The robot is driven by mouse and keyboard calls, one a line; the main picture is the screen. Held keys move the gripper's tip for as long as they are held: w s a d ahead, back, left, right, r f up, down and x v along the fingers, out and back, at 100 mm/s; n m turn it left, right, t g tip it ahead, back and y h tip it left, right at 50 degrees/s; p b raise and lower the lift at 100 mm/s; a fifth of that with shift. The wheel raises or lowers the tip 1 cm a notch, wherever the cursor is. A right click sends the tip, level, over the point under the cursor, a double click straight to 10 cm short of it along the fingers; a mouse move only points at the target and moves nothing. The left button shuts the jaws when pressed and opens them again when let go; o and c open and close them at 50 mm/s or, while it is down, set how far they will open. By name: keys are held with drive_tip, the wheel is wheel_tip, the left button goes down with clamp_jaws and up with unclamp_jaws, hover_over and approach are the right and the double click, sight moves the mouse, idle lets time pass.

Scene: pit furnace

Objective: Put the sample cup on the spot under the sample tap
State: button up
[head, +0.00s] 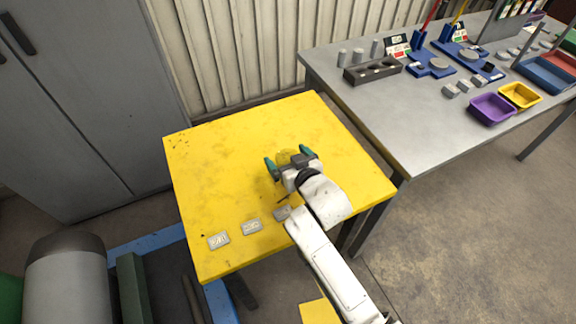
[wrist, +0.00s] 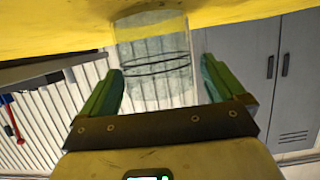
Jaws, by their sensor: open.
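The sample cup is a clear, see-through cup (wrist: 152,58) with dark rings around it. In the wrist view it stands between the two green fingers of my gripper (wrist: 162,70), against the yellow table top, which appears upside down at the top. In the head view my gripper (head: 287,158) is open low over the middle of the yellow table (head: 215,150); the cup is only faintly visible there between the fingers. I cannot make out the sample tap or its spot in either view.
Several small metal plates, one of them at the left (head: 219,241), lie along the yellow table's front edge. A grey bench (head: 430,130) at the right holds a dark block (head: 372,70), a purple tray (head: 491,108) and a yellow tray (head: 520,95). A grey cabinet (head: 90,100) stands left.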

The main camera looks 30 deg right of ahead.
drive_tip(key=c, duration=1.1)
drive_tip(key=shift+c, duration=0.2)
